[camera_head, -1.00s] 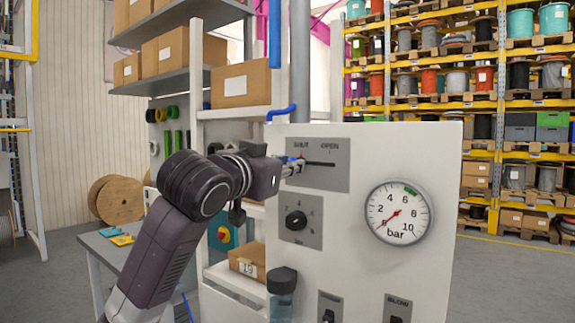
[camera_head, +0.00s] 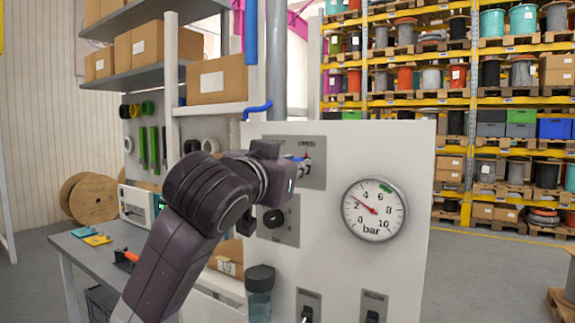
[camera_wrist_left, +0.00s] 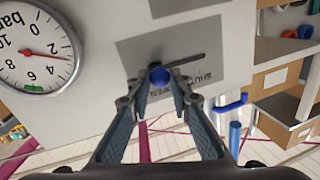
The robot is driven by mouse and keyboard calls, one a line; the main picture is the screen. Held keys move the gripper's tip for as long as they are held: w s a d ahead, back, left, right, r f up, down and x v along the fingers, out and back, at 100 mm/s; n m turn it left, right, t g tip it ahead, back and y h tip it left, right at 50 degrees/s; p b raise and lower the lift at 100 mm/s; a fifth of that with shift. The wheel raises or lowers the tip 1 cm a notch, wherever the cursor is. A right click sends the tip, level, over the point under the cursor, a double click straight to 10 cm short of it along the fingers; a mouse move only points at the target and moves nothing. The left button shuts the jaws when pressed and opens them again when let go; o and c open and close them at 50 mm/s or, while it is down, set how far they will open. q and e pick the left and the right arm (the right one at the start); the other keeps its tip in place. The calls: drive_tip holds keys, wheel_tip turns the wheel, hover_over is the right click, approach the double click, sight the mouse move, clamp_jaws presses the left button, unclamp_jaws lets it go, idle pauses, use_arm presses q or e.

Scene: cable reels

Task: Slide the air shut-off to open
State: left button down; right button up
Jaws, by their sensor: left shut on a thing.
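The air shut-off is a slot in a grey plate (camera_head: 316,178) on the white panel, labelled SHUT and OPEN. Its slider has a round blue knob, clear in the left wrist view (camera_wrist_left: 161,76). My left gripper (camera_head: 303,163) is at the plate, close under the OPEN label, and partly hides the slot. In the wrist view my left gripper (camera_wrist_left: 165,84) has its fingertips shut around the knob. The knob is at one end of the slot, and the bare slot (camera_wrist_left: 187,62) runs from it toward the SHUT label. My right gripper is not in view.
A round pressure gauge (camera_head: 374,209) on the panel reads about 2 bar. A black rotary knob (camera_head: 273,218) sits below the slot plate, and rocker switches (camera_head: 308,312) are lower down. A grey table (camera_head: 97,258) stands at left. Racks of reels stand behind.

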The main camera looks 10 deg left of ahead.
use_arm(q)
drive_tip(key=c, duration=2.1)
unclamp_jaws()
drive_tip(key=shift+d, duration=0.15)
drive_tip(key=o, duration=0.4)
drive_tip(key=shift+s+d, duration=0.1)
drive_tip(key=shift+d, duration=0.1)
drive_tip(key=shift+c, duration=0.2)
drive_tip(key=s+a, duration=0.2)
drive_tip(key=s, duration=1)
drive_tip(key=shift+w, duration=0.1)
